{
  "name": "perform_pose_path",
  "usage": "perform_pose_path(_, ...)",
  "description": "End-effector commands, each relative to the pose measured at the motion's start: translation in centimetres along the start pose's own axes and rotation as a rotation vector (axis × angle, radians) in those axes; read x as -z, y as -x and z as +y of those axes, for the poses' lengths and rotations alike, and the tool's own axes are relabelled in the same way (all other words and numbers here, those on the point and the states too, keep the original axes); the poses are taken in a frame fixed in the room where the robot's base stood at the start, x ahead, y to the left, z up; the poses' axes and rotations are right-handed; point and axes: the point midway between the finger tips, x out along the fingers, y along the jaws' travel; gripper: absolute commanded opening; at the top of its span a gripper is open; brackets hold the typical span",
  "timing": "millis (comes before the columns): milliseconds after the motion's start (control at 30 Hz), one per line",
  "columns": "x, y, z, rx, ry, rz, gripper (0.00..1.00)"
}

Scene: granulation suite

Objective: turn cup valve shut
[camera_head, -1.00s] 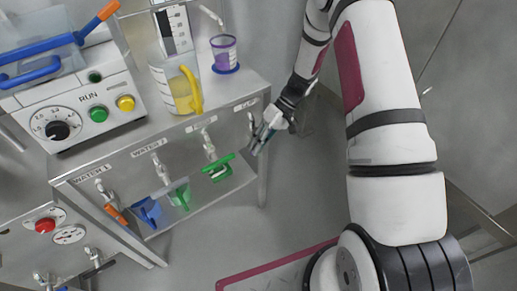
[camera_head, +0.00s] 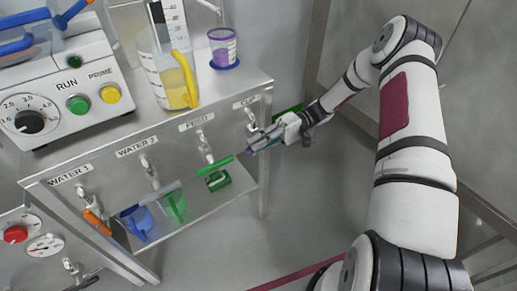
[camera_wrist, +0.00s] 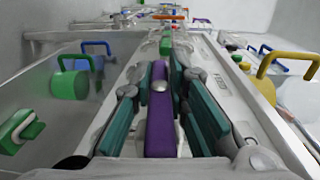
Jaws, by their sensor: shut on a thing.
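The cup valve sits under the CUP label (camera_head: 245,103) on the steel bench front, at the right end of the valve row. Its purple handle (camera_wrist: 160,128) runs lengthwise up the middle of the wrist view, with a round silver boss on it. My gripper (camera_head: 256,146) is at this valve, reaching in from the right. In the wrist view my gripper (camera_wrist: 160,95) has its teal finger pads on both sides of the purple handle, shut on it. In the head view the fingers hide most of the valve, and only a small purple end shows.
The feed valve (camera_head: 205,147) with its green handle is close to the left. A purple-marked cup (camera_head: 223,49) and a yellow-handled jug (camera_head: 172,78) stand on the bench above. A lower shelf (camera_head: 232,195) holds blue and green vessels. Floor right of the bench is open.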

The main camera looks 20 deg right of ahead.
Motion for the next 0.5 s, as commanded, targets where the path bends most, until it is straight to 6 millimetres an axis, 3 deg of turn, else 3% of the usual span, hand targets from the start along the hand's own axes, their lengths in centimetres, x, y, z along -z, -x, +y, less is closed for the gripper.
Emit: perform_pose_path(500, 0.02, 0.03, -0.05, 0.082, -0.002, 0.003, 0.00)
